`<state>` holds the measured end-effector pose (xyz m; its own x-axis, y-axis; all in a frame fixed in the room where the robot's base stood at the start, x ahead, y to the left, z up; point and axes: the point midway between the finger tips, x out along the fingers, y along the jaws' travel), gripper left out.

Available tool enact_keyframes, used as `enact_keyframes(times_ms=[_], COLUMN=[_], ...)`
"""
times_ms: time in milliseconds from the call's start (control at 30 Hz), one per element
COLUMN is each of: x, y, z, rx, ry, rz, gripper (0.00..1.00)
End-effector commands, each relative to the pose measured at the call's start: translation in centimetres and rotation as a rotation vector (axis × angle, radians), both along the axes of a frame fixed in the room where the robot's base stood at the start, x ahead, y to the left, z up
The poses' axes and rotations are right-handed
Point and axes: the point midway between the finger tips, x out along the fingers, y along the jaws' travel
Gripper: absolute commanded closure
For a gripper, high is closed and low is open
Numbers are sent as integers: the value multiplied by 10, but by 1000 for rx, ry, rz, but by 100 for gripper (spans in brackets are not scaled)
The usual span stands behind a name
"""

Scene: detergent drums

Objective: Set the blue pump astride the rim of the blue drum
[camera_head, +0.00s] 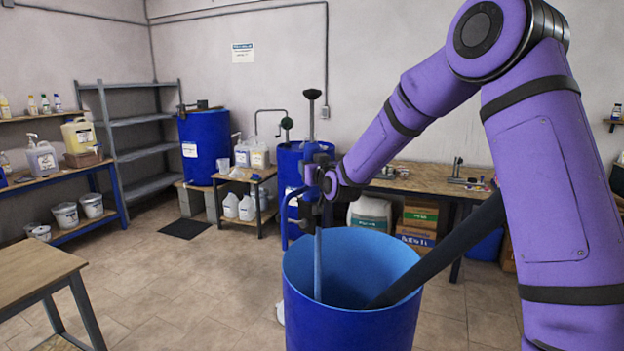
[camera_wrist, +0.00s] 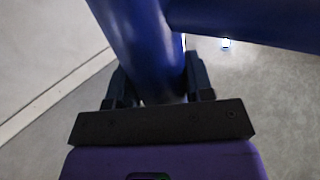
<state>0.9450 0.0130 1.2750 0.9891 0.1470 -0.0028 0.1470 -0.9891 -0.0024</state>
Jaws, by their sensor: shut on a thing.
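The blue drum (camera_head: 350,325) stands open-topped in the foreground of the head view. My gripper (camera_head: 322,182) is above its rim, toward the left and far side, and shut on the blue pump (camera_head: 318,265). The pump is upright, with a black knob on top. Its long tube reaches down into the drum's mouth in the picture. Its thin spout bends down at the left, near the rim's left edge; I cannot tell whether it touches. In the wrist view, the pump's thick blue body (camera_wrist: 145,40) is between my jaws (camera_wrist: 160,88), with a branch going right.
A dark pole (camera_head: 445,252) leans across the drum's right rim. Behind stand another blue drum (camera_head: 291,165), a wooden workbench (camera_head: 420,188) and boxes (camera_head: 417,225). A table (camera_head: 35,270) is at the left front. The floor between is mostly clear.

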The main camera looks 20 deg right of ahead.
Motion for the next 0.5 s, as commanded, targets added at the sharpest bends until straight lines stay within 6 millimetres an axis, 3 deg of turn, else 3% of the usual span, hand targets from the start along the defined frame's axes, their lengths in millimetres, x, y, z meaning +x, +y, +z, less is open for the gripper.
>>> enact_keyframes(times_ms=[500], x=[0], y=[0], z=[64], rx=[0], ry=[-8], rz=[0], gripper=[100])
